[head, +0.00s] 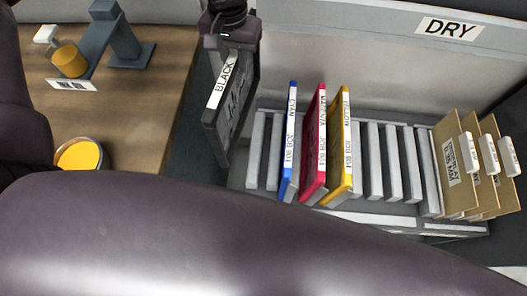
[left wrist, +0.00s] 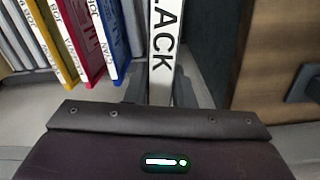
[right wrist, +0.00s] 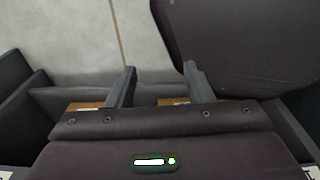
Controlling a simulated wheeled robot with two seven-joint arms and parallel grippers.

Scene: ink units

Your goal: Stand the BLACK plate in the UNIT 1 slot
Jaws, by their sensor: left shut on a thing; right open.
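The black plate (head: 230,105) hangs upright from my left gripper (head: 228,40), which is shut on its upper edge. The white BLACK label on its spine also shows in the left wrist view (left wrist: 162,50). The plate is left of the slotted rack (head: 375,211), apart from it. Blue (head: 290,142), red (head: 315,150) and yellow (head: 341,150) plates stand in the rack. Empty slots show left of the blue plate and right of the yellow one. No UNIT 1 marking is readable. My right gripper (right wrist: 157,88) is open and empty in the right wrist view.
Brown folders with white tabs (head: 470,165) stand at the rack's right end. A DRY sign (head: 448,28) is on the panel behind. A wooden table (head: 150,95) at left holds yellow ink containers and a grey stand. My arm covers the foreground.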

